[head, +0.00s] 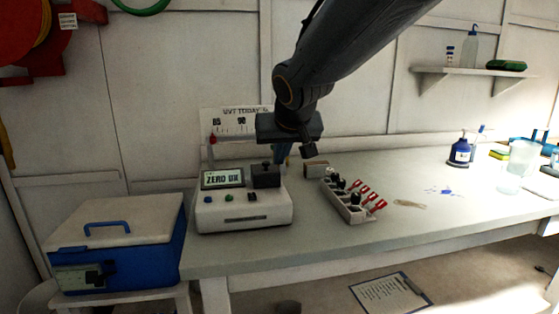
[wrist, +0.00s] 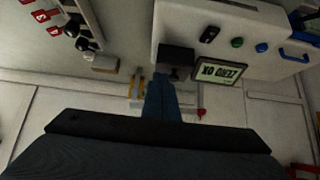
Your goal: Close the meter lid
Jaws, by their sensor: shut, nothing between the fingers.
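Whether the lid is raised or flat is hard to tell. In the wrist view, the meter (wrist: 225,28) appears upside down at the top, with the black lid (wrist: 176,58) near the middle.
A rack (head: 350,204) with black-capped vials and red tags stands right of the meter. A small tan block (head: 316,169) lies behind it. A blue cooler box (head: 130,245) stands at left. Bottles (head: 461,152) stand far right. The bench front between is mostly clear.

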